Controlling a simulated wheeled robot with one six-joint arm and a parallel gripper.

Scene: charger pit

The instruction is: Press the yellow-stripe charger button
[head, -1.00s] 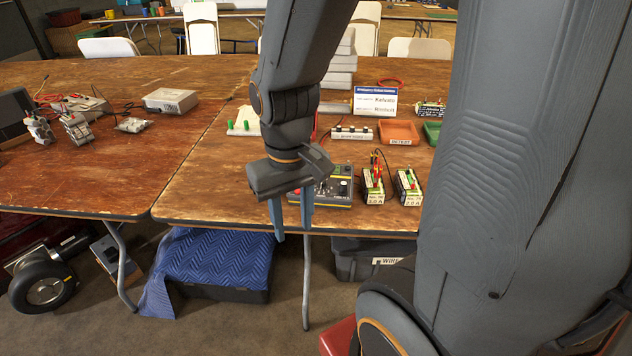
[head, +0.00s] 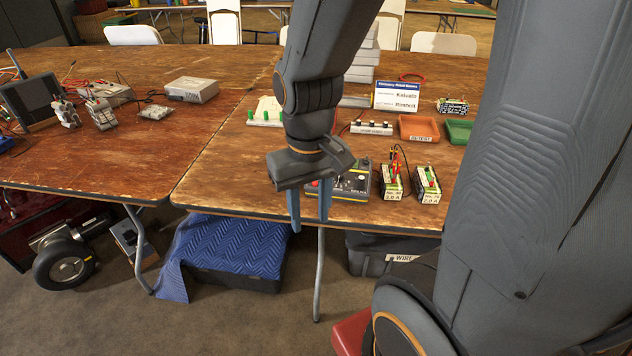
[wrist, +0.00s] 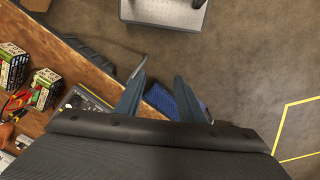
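The charger (head: 352,183) is a dark box with knobs and a yellow stripe, near the front edge of the wooden table (head: 235,170). My gripper partly hides it in the head view. Part of its panel also shows in the wrist view (wrist: 84,99), left of the fingers. The button itself cannot be made out. My gripper (head: 309,214) points down, open and empty, in front of the table edge. In the wrist view my gripper (wrist: 160,76) has its two fingers apart, over the floor beside the table.
Two battery packs (head: 391,183) with red and green tops stand right of the charger. Orange (head: 418,128) and green trays lie behind them, with a white sign (head: 397,96). A blue blanket (head: 236,243) covers a box under the table.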

